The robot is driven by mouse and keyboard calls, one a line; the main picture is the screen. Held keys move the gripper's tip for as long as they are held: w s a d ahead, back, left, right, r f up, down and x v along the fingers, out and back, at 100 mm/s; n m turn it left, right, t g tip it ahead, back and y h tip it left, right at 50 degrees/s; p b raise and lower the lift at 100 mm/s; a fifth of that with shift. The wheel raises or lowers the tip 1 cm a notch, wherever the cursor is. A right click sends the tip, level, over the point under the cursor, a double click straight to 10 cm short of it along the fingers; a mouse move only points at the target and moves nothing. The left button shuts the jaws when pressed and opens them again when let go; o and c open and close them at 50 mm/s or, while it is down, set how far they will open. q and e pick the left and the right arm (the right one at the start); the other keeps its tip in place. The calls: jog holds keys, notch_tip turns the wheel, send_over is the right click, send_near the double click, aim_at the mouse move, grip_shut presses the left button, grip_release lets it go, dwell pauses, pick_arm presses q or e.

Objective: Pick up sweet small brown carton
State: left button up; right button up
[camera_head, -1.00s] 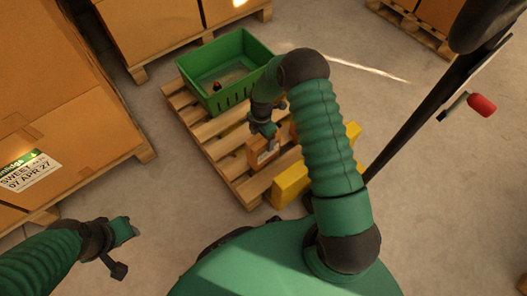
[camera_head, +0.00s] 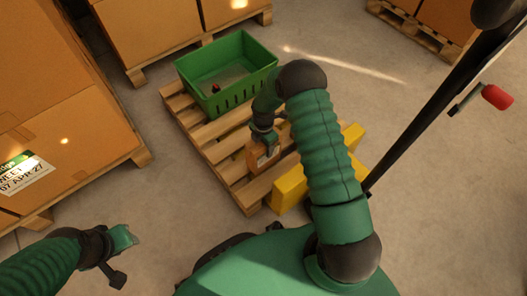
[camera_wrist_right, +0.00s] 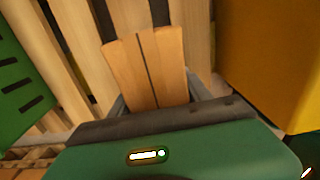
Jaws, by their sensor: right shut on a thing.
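The small brown carton (camera_head: 259,158) is over the wooden pallet's slats, near its right side in the head view. My right gripper (camera_head: 267,141) is shut on it from above. In the right wrist view the carton (camera_wrist_right: 146,65) shows its top with a dark seam, between the fingers, with pallet slats around it. Whether its underside touches the slats cannot be told. My left gripper (camera_head: 122,252) is empty, over bare floor at the lower left; its jaw opening is unclear.
A green crate (camera_head: 235,98) with a small dark red item inside stands on the far part of the pallet (camera_head: 182,105). Yellow pieces (camera_head: 290,187) lie just right of the carton. Large boxes on pallets (camera_head: 70,120) stand left and behind. A dark pole is at right.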

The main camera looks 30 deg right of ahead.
grip_shut()
jog(key=shift+w+r, duration=0.1)
